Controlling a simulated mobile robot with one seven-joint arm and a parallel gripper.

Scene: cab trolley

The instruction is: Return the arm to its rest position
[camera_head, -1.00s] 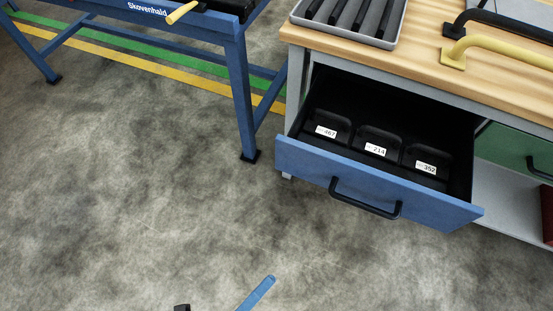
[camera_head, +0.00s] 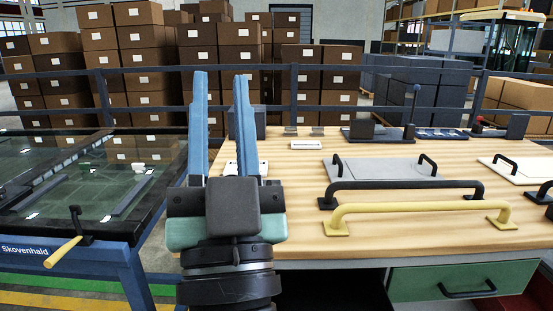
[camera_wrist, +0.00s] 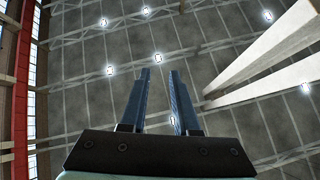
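My gripper (camera_head: 221,78) stands upright in front of the wooden bench, its two blue fingers pointing up. The fingers are apart with nothing between them. The wrist view also shows the gripper (camera_wrist: 160,72) open and empty against the hall's ceiling. My wrist and the gripper's dark body hide part of the bench's left end.
The wooden worktop (camera_head: 300,215) carries a yellow handle (camera_head: 420,208), a black handle (camera_head: 400,185) and grey plates. A green drawer (camera_head: 462,280) sits below. A blue-framed table (camera_head: 75,255) with a dark top stands left. Railings and stacked boxes (camera_head: 140,60) are behind.

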